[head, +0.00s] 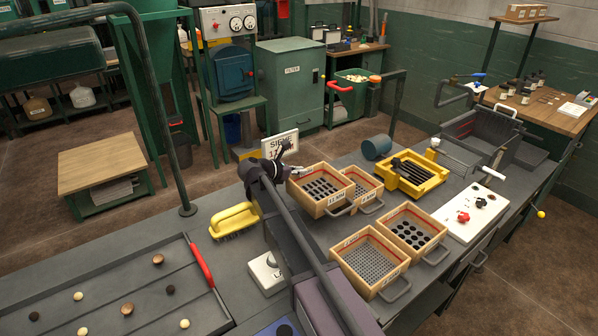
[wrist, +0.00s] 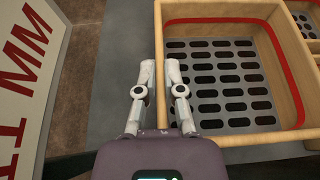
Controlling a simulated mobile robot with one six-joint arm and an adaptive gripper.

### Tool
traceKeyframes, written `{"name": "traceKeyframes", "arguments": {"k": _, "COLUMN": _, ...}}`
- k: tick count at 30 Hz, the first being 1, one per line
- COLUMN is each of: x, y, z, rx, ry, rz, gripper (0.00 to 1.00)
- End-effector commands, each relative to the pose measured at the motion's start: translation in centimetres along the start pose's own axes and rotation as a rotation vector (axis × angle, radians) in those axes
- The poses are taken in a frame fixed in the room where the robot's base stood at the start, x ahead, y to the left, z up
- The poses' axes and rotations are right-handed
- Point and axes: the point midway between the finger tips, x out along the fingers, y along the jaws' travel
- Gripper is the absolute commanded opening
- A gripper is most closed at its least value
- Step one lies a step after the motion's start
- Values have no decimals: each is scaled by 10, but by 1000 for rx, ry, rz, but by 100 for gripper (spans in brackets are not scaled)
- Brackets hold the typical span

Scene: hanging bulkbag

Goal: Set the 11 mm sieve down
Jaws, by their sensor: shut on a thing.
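The slotted wooden sieve (head: 335,208) is near the middle of the bench in the head view, with a label on its front face. My gripper (head: 300,171) is shut on its left wall. In the wrist view, the two fingers (wrist: 159,72) straddle the wall of this sieve (wrist: 215,12), whose slotted floor and red inner band show. The sieve looks about level; I cannot tell whether its underside touches the bench. A white sign (head: 280,145) with red lettering, including "SIEVE", stands just behind my gripper; its lower part is hidden.
Another sieve (head: 377,203) is close on the right. Two more, with round holes (head: 438,238) and a fine mesh (head: 393,284), are in front. A yellow tray (head: 437,180) is farther right.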

Motion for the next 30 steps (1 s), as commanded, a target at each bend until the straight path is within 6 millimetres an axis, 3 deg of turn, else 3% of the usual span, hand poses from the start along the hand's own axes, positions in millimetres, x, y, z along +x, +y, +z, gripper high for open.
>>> {"name": "traceKeyframes", "arguments": {"k": 11, "x": 2, "y": 0, "z": -4, "rx": -1, "ry": -1, "rz": -1, "gripper": 0}}
{"name": "traceKeyframes", "arguments": {"k": 12, "x": 2, "y": 0, "z": -5, "rx": 0, "ry": 0, "rz": -1, "gripper": 23}}
{"name": "traceKeyframes", "arguments": {"k": 15, "x": 2, "y": 0, "z": -5, "rx": 0, "ry": 0, "rz": -1, "gripper": 45}}
{"name": "traceKeyframes", "arguments": {"k": 30, "x": 2, "y": 0, "z": -2, "rx": 0, "ry": 0, "rz": -1, "gripper": 45}}
